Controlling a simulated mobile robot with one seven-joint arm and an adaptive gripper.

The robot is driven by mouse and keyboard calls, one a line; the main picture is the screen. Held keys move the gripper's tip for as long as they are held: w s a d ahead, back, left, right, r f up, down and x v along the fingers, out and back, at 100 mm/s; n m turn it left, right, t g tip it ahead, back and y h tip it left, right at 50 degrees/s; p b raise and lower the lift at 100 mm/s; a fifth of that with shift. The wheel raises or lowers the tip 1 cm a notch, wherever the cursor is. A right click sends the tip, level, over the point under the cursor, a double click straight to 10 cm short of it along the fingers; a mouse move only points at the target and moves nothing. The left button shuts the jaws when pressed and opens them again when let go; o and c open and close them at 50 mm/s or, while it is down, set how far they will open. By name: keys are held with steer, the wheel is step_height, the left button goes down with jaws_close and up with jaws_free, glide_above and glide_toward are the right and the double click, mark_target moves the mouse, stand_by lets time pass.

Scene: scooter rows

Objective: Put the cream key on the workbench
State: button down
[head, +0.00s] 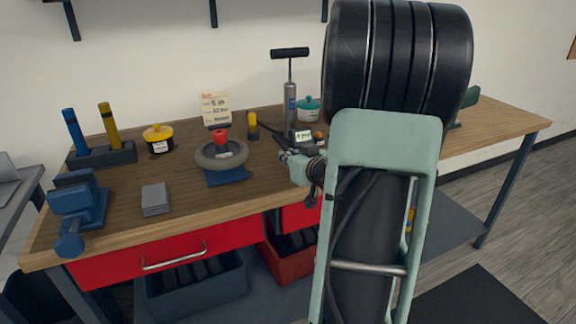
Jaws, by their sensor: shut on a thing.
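The workbench (300,190) has a brown wooden top and stands against the wall. My gripper (287,154) shows small and partly hidden behind my own pale green arm, over the middle of the bench top. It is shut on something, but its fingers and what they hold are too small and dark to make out. I cannot pick out the cream key with certainty anywhere. The height of my gripper above the bench top is hard to tell.
A grey tyre ring (222,156) on a blue stand, grey cards (155,199) and a blue vice (78,207) occupy the left. A yellow-lidded pot (158,138), pump (290,92) and teal-lidded pot (308,108) stand further back. Bare wood shows at the front middle; my arm hides part of the right.

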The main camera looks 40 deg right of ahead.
steer(key=shift+f, duration=0.9)
steer(key=shift+f, duration=0.1)
steer(key=shift+f+b, duration=0.15)
steer(key=shift+b, duration=0.15)
steer(key=c, duration=2)
jaws_free()
steer(key=shift+o, duration=0.2)
steer(key=shift+s+r+p, duration=0.1)
steer(key=shift+r+p, duration=0.25)
steer(key=shift+r, duration=0.05)
steer(key=p+v, duration=0.2)
steer(key=v, duration=1)
